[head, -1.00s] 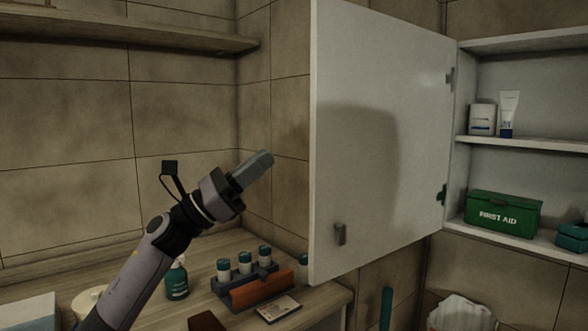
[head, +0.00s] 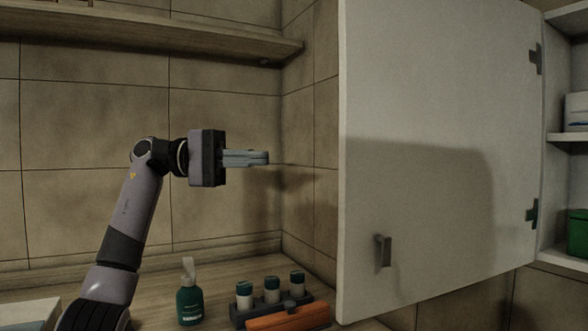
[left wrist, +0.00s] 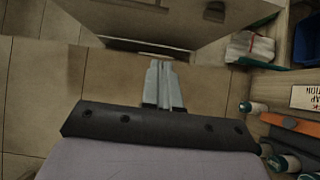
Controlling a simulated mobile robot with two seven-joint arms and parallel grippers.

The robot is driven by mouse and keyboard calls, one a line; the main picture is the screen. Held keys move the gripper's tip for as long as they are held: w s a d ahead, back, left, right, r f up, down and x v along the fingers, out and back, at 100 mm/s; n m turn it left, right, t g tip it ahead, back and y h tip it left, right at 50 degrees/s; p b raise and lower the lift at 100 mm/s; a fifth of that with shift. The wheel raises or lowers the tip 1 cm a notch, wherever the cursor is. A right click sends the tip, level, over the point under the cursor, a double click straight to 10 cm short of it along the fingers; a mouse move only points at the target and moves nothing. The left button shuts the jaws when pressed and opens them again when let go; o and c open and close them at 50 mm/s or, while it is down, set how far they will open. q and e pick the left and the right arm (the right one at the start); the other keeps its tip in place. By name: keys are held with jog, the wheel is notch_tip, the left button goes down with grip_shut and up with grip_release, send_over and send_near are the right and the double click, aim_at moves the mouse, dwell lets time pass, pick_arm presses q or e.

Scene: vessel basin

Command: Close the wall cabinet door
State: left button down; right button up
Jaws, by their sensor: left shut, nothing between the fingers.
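The wall cabinet door (head: 435,120) stands wide open in the head view, a pale panel with a small handle (head: 383,251) low near its left edge and hinges at its right edge. My left gripper (head: 266,158) is to the left of the door's free edge, shut and empty, its fingers pointing right and apart from the door in the picture. In the left wrist view the closed fingers (left wrist: 164,86) point toward a pale panel edge at the top, which looks like the door. My right gripper is out of view.
Open cabinet shelves (head: 566,137) hold a green box (head: 577,238) at the right edge. On the counter below stand a teal bottle (head: 189,300), a rack of vials (head: 272,291) and an orange object (head: 288,317). A wall shelf (head: 150,37) runs above my left arm.

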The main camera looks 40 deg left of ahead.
pick_arm(q)
jog(key=w+d, duration=0.3)
jog(key=d, duration=0.9)
jog(key=shift+p, duration=0.35)
